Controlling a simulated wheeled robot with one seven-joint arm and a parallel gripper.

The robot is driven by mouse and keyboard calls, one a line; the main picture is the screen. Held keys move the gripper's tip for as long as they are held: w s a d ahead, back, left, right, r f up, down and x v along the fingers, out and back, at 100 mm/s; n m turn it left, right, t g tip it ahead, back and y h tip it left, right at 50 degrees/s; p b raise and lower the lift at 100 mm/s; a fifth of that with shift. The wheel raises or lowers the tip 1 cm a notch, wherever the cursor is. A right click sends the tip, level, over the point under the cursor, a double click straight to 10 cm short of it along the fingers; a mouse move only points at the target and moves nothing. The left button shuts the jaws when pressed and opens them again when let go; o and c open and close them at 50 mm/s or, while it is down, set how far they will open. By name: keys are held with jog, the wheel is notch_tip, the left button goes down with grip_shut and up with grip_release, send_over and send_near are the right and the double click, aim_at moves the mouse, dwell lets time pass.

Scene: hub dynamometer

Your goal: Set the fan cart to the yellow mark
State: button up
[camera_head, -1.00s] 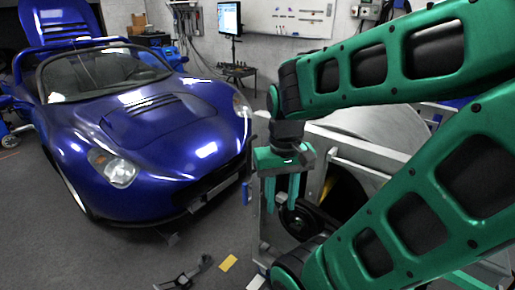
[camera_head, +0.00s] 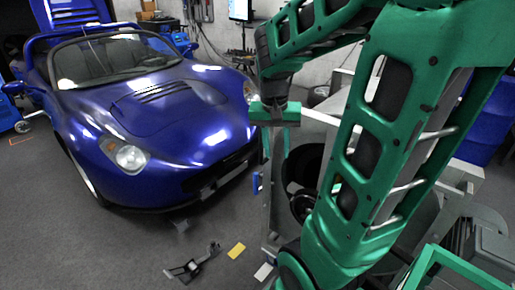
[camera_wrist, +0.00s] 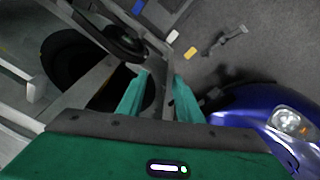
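The yellow mark (camera_head: 236,251) is a small rectangle on the grey floor; the wrist view also shows it (camera_wrist: 189,54). A grey metal frame (camera_head: 272,212) with round black parts (camera_head: 303,178) stands right of it, partly behind my arm. It may be the fan cart, but I cannot tell for sure. My gripper (camera_head: 274,162) points down beside the frame's upper left side. In the wrist view its two green fingers (camera_wrist: 160,84) are apart with nothing seen between them. The frame (camera_wrist: 158,40) and round black parts (camera_wrist: 122,42) lie beyond the fingers there.
A blue car (camera_head: 165,125) stands at the left, its nose close to the frame. A dark metal stand (camera_head: 193,263) lies on the floor left of the yellow mark. A white mark (camera_head: 263,271) lies to its right. The floor at front left is clear.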

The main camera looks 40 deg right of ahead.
aim_at(260, 143)
jog(key=w+d+f+m+h, duration=0.1)
jog(key=w+d+m, duration=0.15)
jog(key=w, duration=0.55)
jog(key=w+d+f+m+h, duration=0.1)
jog(key=w+d, duration=0.3)
jog(key=w, duration=0.3)
jog(key=shift+t, duration=0.4)
jog(key=x, duration=1.1)
jog(key=shift+w+a+r, duration=0.1)
jog(key=shift+w, duration=0.3)
grip_shut()
jog(key=shift+a, duration=0.15)
